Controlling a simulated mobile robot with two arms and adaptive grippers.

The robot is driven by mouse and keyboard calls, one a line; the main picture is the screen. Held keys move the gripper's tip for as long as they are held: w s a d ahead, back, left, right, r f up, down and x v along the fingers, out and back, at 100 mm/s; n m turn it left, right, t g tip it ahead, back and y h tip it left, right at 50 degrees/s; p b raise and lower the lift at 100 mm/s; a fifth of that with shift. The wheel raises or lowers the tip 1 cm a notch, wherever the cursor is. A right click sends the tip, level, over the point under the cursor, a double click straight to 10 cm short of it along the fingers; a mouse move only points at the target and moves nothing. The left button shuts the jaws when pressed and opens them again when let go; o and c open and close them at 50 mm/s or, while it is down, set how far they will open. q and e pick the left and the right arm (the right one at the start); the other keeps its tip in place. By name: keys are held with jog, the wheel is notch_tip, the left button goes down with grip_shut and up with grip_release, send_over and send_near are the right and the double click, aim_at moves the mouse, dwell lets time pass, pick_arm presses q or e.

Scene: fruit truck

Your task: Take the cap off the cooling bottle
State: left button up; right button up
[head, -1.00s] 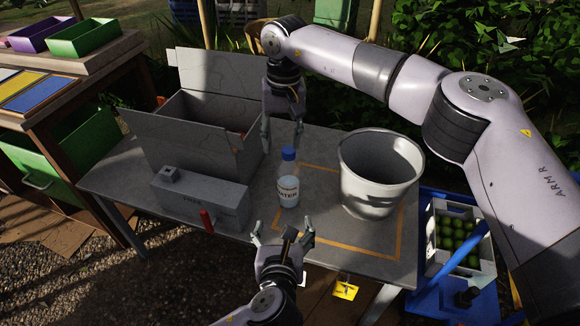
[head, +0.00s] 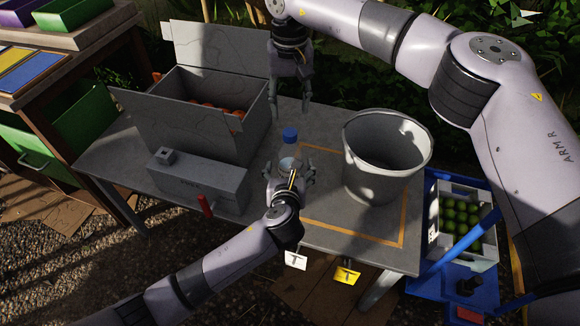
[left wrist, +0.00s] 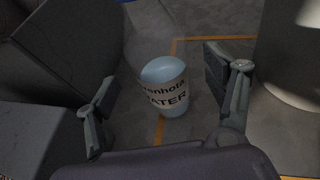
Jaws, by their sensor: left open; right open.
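The water bottle (head: 287,163) stands upright on the grey table, with its blue cap (head: 290,135) on top. My left gripper (head: 291,168) is open at the near side of the bottle and partly hides its lower body. In the left wrist view the bottle's labelled body (left wrist: 166,92) stands between the open fingers (left wrist: 168,95), with room on both sides. A sliver of blue shows at that view's top edge. My right gripper (head: 291,109) is open and empty, pointing down just behind the cap in the picture; its exact distance from the cap is unclear.
A grey bucket (head: 387,160) stands right of the bottle. An open box (head: 190,140) of orange fruit and a grey box-shaped device (head: 200,180) with a red handle stand left. An orange outline (head: 330,234) marks the table. A crate of green fruit (head: 459,217) sits at right.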

pick_arm(q)
jog(key=shift+x, duration=2.4)
jog(key=shift+c, duration=0.3)
